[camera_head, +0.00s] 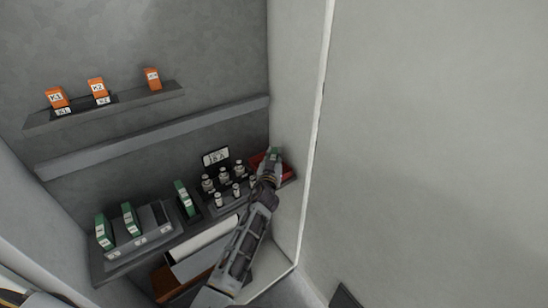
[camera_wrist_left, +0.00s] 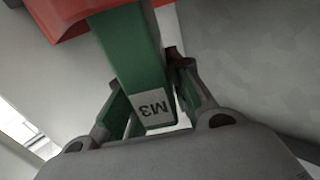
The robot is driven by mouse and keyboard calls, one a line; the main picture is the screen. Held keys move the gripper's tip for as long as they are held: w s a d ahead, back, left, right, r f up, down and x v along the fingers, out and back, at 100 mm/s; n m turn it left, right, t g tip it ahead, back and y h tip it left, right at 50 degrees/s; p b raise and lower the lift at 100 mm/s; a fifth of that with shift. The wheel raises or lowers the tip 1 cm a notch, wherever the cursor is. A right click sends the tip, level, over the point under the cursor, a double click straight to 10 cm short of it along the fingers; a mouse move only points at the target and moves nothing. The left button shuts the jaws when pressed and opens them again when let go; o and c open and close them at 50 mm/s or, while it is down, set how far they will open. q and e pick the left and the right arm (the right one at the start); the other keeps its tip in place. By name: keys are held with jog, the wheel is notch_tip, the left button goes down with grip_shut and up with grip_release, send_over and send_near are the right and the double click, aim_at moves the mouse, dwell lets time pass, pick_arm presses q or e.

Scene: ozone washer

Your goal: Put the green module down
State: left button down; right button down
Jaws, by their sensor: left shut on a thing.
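The green module (camera_wrist_left: 128,52), with a white label reading M3, is between the fingers of my left gripper (camera_wrist_left: 148,90) in the left wrist view. The gripper is shut on it. A red tray (camera_wrist_left: 62,14) is at the module's far end; I cannot tell whether they touch. In the head view, my left gripper (camera_head: 270,168) is at the right end of the lower shelf, with the green module (camera_head: 275,152) at its tip, over or in the red tray (camera_head: 287,171). The gripper hides part of this tray. My right gripper is not in view.
Other green modules (camera_head: 103,232) stand at the left of the lower shelf (camera_head: 185,236), some in a grey holder (camera_head: 142,240). Several small bottles (camera_head: 208,184) stand left of my gripper. Orange boxes (camera_head: 97,87) stand on the upper shelf. A side wall (camera_head: 298,110) is close on the right.

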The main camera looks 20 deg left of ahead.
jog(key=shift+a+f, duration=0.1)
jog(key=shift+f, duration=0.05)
pick_arm(q)
jog(key=c, duration=1.3)
grip_release()
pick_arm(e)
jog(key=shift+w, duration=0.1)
pick_arm(q)
jog(key=shift+r, duration=0.1)
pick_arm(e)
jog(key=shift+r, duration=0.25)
pick_arm(q)
jog(key=shift+s, duration=0.3)
jog(key=shift+s+d+b, duration=0.1)
jog(key=shift+s+d, duration=0.05)
jog(key=shift+s, duration=0.95)
jog(key=shift+s+d+b, duration=0.15)
jog(key=shift+s+d, duration=0.05)
jog(key=shift+s, duration=0.9)
jog(key=shift+s+d+b, duration=0.1)
jog(key=shift+s+d, duration=0.05)
jog(key=shift+s, duration=1.65)
jog(key=s, duration=0.3)
jog(key=shift+s+d+b, duration=0.15)
jog(key=shift+d+b, duration=0.1)
jog(key=shift+b, duration=0.05)
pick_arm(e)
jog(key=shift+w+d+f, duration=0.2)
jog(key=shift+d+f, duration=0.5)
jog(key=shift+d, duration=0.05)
